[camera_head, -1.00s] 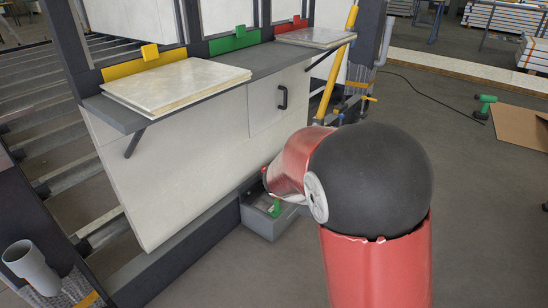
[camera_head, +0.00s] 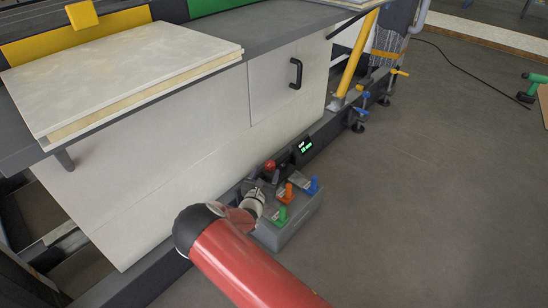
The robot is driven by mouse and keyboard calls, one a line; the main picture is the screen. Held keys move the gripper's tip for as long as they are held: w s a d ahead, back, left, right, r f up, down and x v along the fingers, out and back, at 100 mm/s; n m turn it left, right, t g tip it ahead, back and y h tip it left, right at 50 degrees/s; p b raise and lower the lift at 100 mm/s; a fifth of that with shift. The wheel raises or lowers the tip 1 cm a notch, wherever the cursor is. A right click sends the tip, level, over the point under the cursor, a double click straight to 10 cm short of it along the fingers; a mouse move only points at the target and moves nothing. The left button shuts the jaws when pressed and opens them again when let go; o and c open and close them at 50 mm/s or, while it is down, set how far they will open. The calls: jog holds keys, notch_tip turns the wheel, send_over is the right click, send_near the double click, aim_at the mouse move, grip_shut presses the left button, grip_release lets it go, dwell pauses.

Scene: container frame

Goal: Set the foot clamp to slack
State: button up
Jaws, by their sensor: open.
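A grey box (camera_head: 291,229) stands on the floor at the foot of the frame. It has a green pedal (camera_head: 282,215), an orange pedal (camera_head: 289,193) and a blue pedal (camera_head: 313,186) on top. A lever with a red ball (camera_head: 270,165) stands behind it, next to a small dark display (camera_head: 303,149) with green text too small to read. No label shows which of these is the foot clamp. My gripper (camera_head: 258,187) is low by the box's left side, close to the lever and pedals. My arm partly hides it; whether it touches anything cannot be told.
White panels form the frame's side, with a door and black handle (camera_head: 296,73). A grey shelf (camera_head: 265,49) with a pale slab (camera_head: 130,72) juts out above. Blue and orange clamps (camera_head: 361,112) and a yellow post (camera_head: 357,56) stand behind.

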aim_at(271, 161)
jog(key=b+x, duration=0.1)
jog(key=x, duration=0.5)
jog(key=shift+w+d, duration=0.2)
jog(key=shift+w, duration=0.1)
jog(key=c, duration=1)
jog(key=shift+o, duration=0.2)
jog(key=shift+r, duration=0.1)
jog(key=shift+y+p, duration=0.3)
jog(key=shift+p, duration=0.15)
